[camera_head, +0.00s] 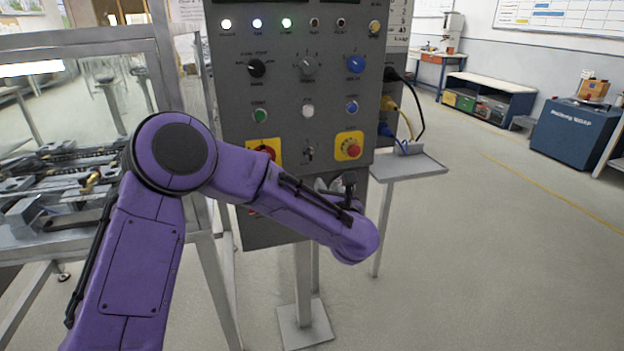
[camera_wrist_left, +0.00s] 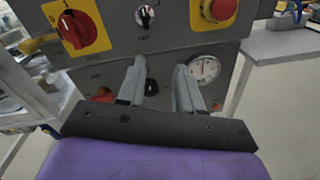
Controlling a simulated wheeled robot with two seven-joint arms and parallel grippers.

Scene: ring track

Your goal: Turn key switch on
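The grey control panel (camera_head: 290,95) stands upright ahead of me. A small switch that looks like the key switch (camera_head: 309,153) sits low on it, between a yellow-backed red rotary switch and a red push button. In the left wrist view the key switch (camera_wrist_left: 145,16) is at the top, with an "OFF" label under it. My left gripper (camera_wrist_left: 160,68) is open and empty, its fingertips below the key switch and apart from it. A dark knob (camera_wrist_left: 151,88) shows between the fingers. In the head view my arm mostly hides the gripper. My right gripper is out of view.
The yellow-backed red rotary switch (camera_wrist_left: 76,25) and the red push button (camera_wrist_left: 219,8) flank the key switch. A round gauge (camera_wrist_left: 204,69) is beside the right finger. A small shelf (camera_head: 410,166) and cables are right of the panel. A glass-sided machine (camera_head: 60,170) stands left.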

